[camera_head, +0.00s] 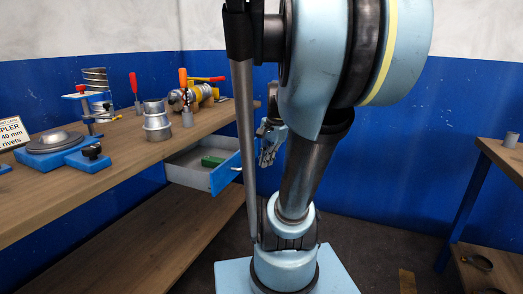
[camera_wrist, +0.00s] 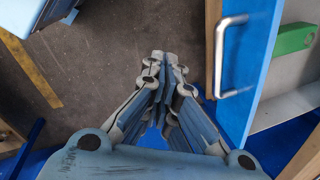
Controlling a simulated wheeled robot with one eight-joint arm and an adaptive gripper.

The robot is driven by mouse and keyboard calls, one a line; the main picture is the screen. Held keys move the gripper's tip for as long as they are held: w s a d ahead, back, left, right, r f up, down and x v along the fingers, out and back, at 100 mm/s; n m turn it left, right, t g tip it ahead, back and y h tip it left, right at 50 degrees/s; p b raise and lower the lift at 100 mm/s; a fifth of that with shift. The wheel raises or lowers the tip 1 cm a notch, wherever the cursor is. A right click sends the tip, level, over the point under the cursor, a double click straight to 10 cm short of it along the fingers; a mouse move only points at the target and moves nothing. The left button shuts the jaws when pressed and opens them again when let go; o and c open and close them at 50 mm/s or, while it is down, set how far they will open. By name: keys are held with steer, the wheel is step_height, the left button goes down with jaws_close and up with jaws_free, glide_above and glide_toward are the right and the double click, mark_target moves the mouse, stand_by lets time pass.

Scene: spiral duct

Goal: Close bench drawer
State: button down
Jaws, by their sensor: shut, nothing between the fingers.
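The bench drawer (camera_head: 203,163) stands pulled out under the bench top, with a blue front and pale inner walls. A green block (camera_head: 211,161) lies inside it. In the wrist view the blue drawer front (camera_wrist: 250,75) runs up the right side, with a metal bar handle (camera_wrist: 220,60) on its outer face. My gripper (camera_wrist: 165,60) is shut and empty, left of the handle and apart from it in the picture. In the head view my gripper (camera_head: 268,158) is just right of the drawer front, partly hidden by my arm.
The wooden bench (camera_head: 130,155) carries a steel duct fitting (camera_head: 156,122), a blue fixture (camera_head: 75,150) and several tools with red or orange handles. A lower shelf (camera_head: 130,245) runs beneath. Another table (camera_head: 505,155) stands at far right. Floor between them is partly clear.

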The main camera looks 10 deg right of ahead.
steer(key=w+d+r+m+y, duration=0.1)
steer(key=w+d+r+m, duration=0.25)
steer(key=w+m, duration=0.4)
steer(key=w+d+r+m+y, duration=0.1)
steer(key=w+d+r+m, duration=0.1)
steer(key=w+d+m, duration=0.5)
steer(key=w+a+f+n, duration=0.1)
steer(key=w+a+f, duration=0.4)
steer(key=a+f, duration=0.3)
steer(key=shift+f+t, duration=0.3)
steer(key=shift+f, duration=0.4)
